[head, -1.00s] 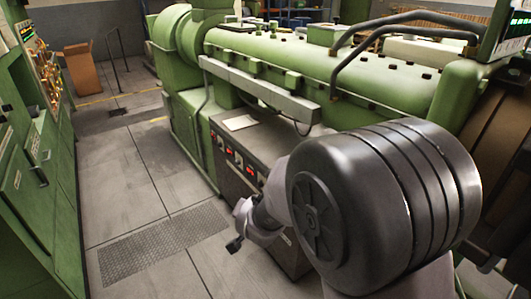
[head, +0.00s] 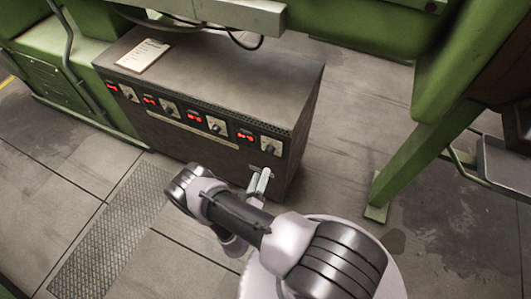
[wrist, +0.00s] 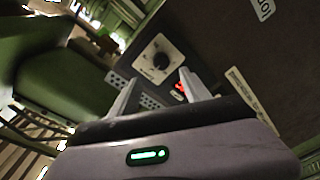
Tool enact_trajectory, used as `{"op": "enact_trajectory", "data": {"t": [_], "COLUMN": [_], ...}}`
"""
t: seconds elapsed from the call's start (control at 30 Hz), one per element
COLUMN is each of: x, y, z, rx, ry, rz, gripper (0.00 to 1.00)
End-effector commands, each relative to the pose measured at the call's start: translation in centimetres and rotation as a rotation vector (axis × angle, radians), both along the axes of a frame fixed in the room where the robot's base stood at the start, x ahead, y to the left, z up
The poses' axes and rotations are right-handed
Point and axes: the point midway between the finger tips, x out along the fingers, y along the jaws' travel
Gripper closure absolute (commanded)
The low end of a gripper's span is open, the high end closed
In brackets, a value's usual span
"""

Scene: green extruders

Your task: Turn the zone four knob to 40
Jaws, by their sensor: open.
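The control box (head: 230,165) has a row of several dial knobs with red displays on its front. The rightmost knob (head: 270,146) is a dark dial on a pale square plate; I take it as zone four, though its label is too small to read. In the wrist view, a dark round knob (wrist: 161,61) on a pale scale plate lies just beyond my fingertips; its setting is unreadable. A red display beside it is partly hidden by the right finger. My gripper (head: 260,182) is open and empty, just below and apart from the rightmost knob. Both fingers show in the wrist view (wrist: 157,80).
A paper sheet (head: 143,56) lies on top of the box. The green extruder (head: 345,22) and a grey beam (head: 240,14) overhang behind it. A green support leg (head: 410,155) stands to the right. Floor (head: 350,110) is open between box and leg.

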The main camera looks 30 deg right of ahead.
Motion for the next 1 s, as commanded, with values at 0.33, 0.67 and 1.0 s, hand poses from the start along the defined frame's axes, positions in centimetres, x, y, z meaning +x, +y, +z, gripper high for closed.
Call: {"op": "enact_trajectory", "data": {"t": [0.33,0.67,1.0], "x": [6.2,7.3,7.3], "y": [-6.5,-7.6,-7.5], "z": [-0.3,0.0,0.0], "rx": [0.002,0.003,0.003], "ry": [-0.004,-0.002,-0.002], "rz": [-0.002,0.001,0.001], "gripper": [0.45,0.45,0.92]}}
